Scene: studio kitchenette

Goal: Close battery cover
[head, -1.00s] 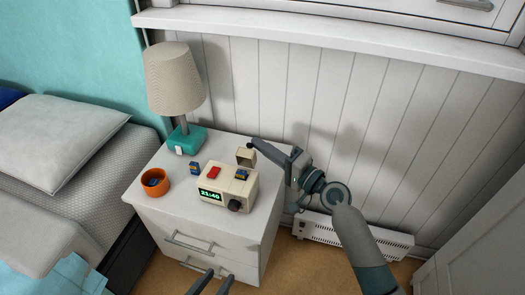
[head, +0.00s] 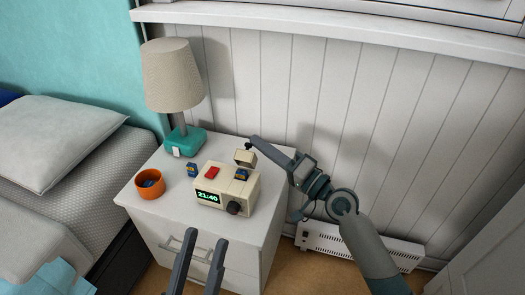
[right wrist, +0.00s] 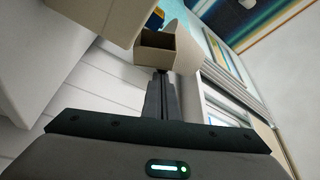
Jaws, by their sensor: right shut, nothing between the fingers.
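The cream clock (head: 222,205) stands on the nightstand, its display lit. Its battery cover (head: 245,158) is a small cream flap raised at the clock's back edge, apart from the top. A blue battery (head: 242,174) sits in the top opening; another blue battery (head: 192,168) stands on the nightstand behind the clock. My right gripper (head: 251,144) is shut and empty, its tip behind the cover. In the right wrist view the cover (right wrist: 182,54) is just past the fingertips (right wrist: 162,75); contact is unclear. My left gripper (head: 206,236) is open and empty in front of the nightstand.
An orange cup (head: 150,188) with something blue inside stands at the left of the nightstand (head: 165,215). A lamp (head: 172,80) stands at the back left. The panelled wall is close behind; a white heater (head: 360,245) is at right.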

